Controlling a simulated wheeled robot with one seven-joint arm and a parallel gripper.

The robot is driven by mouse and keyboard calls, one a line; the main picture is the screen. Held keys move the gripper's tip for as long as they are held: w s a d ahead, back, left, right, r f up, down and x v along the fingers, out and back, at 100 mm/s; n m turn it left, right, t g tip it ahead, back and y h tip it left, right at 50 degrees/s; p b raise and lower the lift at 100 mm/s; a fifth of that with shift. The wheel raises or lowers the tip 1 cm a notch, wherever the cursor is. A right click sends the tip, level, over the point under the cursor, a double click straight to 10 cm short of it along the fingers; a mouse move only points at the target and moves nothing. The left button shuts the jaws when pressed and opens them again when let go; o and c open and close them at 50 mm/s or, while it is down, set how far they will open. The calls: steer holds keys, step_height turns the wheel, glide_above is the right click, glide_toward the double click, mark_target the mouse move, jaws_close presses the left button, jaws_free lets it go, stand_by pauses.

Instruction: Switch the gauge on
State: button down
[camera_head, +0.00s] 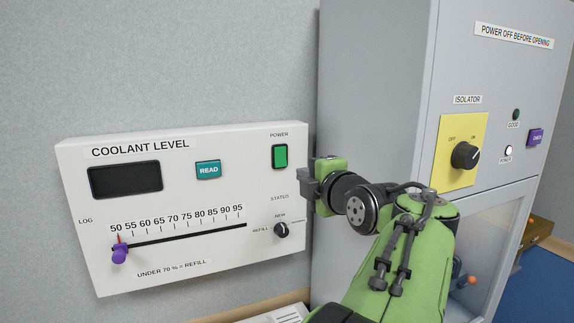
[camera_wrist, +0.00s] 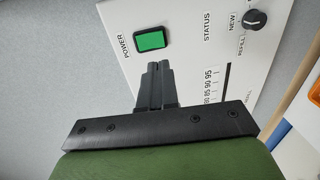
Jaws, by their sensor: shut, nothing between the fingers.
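The coolant level gauge (camera_head: 190,205) is a white wall panel. Its display (camera_head: 125,179) is dark. Its green POWER rocker switch (camera_head: 280,156) is at the upper right; it also shows in the wrist view (camera_wrist: 151,39). A teal READ button (camera_head: 208,170) lies left of the switch. My gripper (camera_head: 304,188) is shut and empty, at the panel's right edge, below and right of the switch in the head view. In the wrist view its fingertips (camera_wrist: 158,66) are close below the switch, seemingly apart from it; the exact gap is hard to tell.
The gauge also has a purple slider (camera_head: 119,253) near 50 and a black STATUS knob (camera_head: 281,230). A grey cabinet (camera_head: 375,80) stands close on the right, with a black ISOLATOR knob (camera_head: 465,155) on a yellow plate and a purple button (camera_head: 535,138).

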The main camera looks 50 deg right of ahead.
mark_target(282, 164)
steer(key=p+x, duration=0.2)
steer(key=x, duration=0.8)
steer(key=shift+a+r, duration=0.1)
steer(key=shift+w+p, duration=0.2)
steer(key=shift+p, duration=0.1)
